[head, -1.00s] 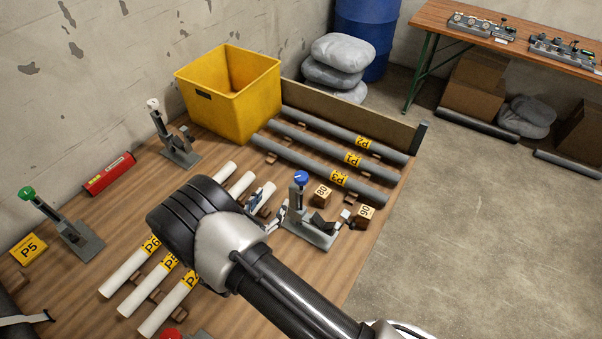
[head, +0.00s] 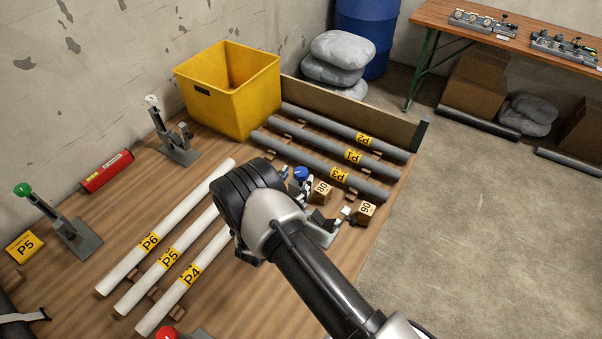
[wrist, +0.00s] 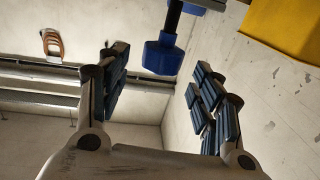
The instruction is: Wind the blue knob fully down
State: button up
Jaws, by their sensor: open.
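The blue knob (head: 301,174) tops an upright stand (head: 325,230) on the wooden board, just beyond my arm in the head view. My arm's wrist hides much of the stand, and my gripper is mostly hidden there. In the wrist view the blue knob (wrist: 162,55) hangs below a dark threaded stem (wrist: 174,17), as that view is turned over. My gripper (wrist: 160,85) is open, with one finger on either side of the knob's line. The knob sits between and beyond the fingertips, and I see no contact.
Similar stands with a green knob (head: 22,189), a white knob (head: 151,100) and a red knob (head: 167,332) stand on the board. White pipes (head: 190,271), grey pipes (head: 320,160) and a yellow bin (head: 228,90) surround the area.

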aim_at(301, 171)
jog(key=shift+b+x, duration=0.3)
jog(key=shift+x, duration=1.8)
jog(key=shift+c, duration=0.4)
jog(key=c, duration=1)
jog(key=shift+n+t+y, duration=0.3)
jog(key=shift+n+y, duration=0.1)
jog(key=shift+y, duration=0.2)
